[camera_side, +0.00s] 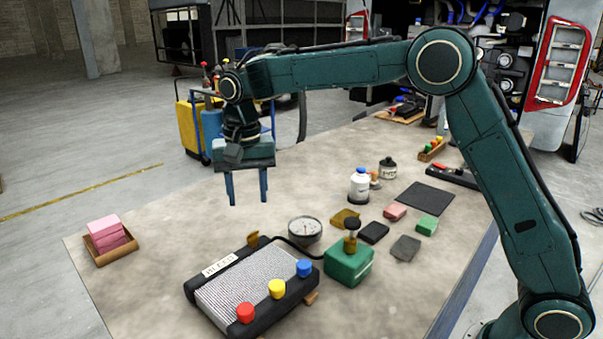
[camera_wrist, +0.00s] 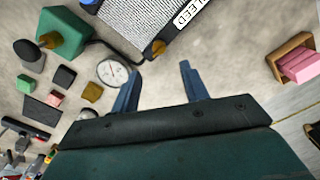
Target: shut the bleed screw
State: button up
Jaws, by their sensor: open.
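The brass bleed screw (camera_side: 252,240) sits at the far edge of a finned radiator (camera_side: 251,285), beside a white label (camera_side: 219,265). In the wrist view the screw (camera_wrist: 158,48) shows just beyond the fingertips, and the label (camera_wrist: 192,14) reads "LEED", cut by the frame edge. I cannot tell how far the screw is turned. My gripper (camera_side: 248,201) points down above the bench, above and apart from the screw. In the wrist view my gripper (camera_wrist: 158,80) has its two blue fingers spread with nothing between them.
Red, yellow and blue caps (camera_side: 277,288) stand on the radiator's near side. A round gauge (camera_side: 305,230) and a green box with a black knob (camera_side: 349,263) stand right of the screw. A tray of pink blocks (camera_side: 108,238) sits left. The bench between tray and radiator is clear.

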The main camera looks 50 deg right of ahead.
jog(key=shift+r, duration=2.15)
jog(key=s+d+r+n+t, duration=0.1)
jog(key=s+d+r+n, duration=0.2)
jog(key=s, duration=0.5)
jog(key=s+d+r+t, duration=0.2)
jog(key=s+d+r, duration=0.25)
jog(key=s, duration=0.35)
jog(key=s+d+f+n+t, duration=0.1)
jog(key=s+d+f+n, duration=0.1)
jog(key=s, duration=0.6)
jog(key=s+d+f+n+t, duration=0.1)
jog(key=s+d+f, duration=0.1)
jog(key=s+f, duration=0.3)
jog(key=s, duration=0.4)
jog(key=shift+d+n+t, duration=0.3)
jog(key=shift+d+n, duration=0.05)
jog(key=shift+n, duration=0.05)
